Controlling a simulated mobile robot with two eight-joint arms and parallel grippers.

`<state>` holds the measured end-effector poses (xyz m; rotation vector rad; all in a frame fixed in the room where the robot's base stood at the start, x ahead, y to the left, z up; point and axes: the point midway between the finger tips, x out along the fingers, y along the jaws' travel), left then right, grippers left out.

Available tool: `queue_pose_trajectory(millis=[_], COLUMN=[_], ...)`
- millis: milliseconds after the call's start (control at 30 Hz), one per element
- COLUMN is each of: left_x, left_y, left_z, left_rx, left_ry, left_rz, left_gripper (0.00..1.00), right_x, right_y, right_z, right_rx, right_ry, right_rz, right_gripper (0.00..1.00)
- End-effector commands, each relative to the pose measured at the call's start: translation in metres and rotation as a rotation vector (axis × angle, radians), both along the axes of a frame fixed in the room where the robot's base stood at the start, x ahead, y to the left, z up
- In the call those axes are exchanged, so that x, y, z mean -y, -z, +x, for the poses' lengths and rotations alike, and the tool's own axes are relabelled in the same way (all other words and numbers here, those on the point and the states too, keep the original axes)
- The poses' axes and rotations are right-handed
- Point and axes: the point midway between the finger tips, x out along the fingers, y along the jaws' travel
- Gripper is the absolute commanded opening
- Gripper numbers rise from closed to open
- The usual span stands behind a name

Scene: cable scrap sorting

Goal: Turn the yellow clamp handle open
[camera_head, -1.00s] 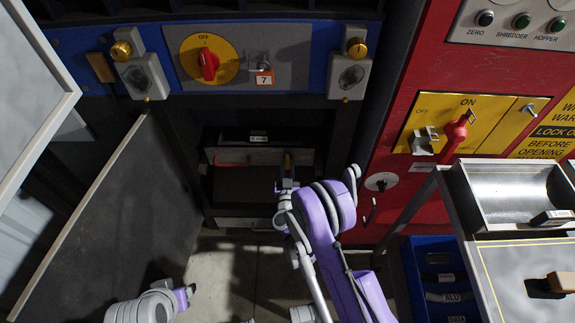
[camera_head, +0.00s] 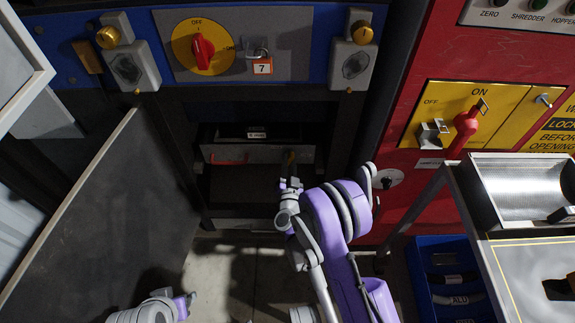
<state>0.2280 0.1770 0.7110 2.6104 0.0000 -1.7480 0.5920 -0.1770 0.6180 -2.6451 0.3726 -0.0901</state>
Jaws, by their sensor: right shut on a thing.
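The yellow clamp handle (camera_head: 291,157) is a small dark-yellow piece at the right end of a grey panel inside the dark open bay. It stands roughly upright. My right gripper (camera_head: 289,180) reaches up into the bay and is shut on the handle; the fingers are small and dim there, so the exact grip is hard to see. My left gripper (camera_head: 187,302) is low in the picture, far from the handle, and its jaws cannot be made out.
A dark open door (camera_head: 95,215) stands left of the bay. A red cabinet (camera_head: 400,110) and a metal tray (camera_head: 520,190) are at right. A blue bin (camera_head: 425,262) sits below.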

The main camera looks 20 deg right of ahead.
Motion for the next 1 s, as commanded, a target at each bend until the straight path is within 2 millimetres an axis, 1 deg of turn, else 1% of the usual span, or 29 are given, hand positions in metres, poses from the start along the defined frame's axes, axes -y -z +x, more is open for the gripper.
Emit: queue_pose_trajectory(millis=[33, 400, 700, 1000], left_x=[0.0, 0.0, 0.0, 0.0], left_y=[0.007, 0.031, 0.045, 0.054], left_z=[0.001, 0.004, 0.006, 0.008], left_rx=[-0.002, -0.01, -0.013, -0.015], left_ry=[0.0, 0.0, 0.0, 0.0], left_rz=[0.0, 0.0, 0.0, 0.0], left_gripper=[0.5, 0.5, 0.5, 0.5], right_x=[0.001, 0.005, 0.007, 0.008], right_y=[0.003, 0.006, 0.009, 0.012], right_z=[0.0, -0.001, -0.002, -0.002], right_rx=[0.011, 0.108, 0.188, 0.255], right_ry=[0.002, 0.001, 0.001, 0.001], right_rz=[0.041, 0.378, 0.651, 0.885], right_gripper=[0.0, 0.0, 0.0, 0.0])
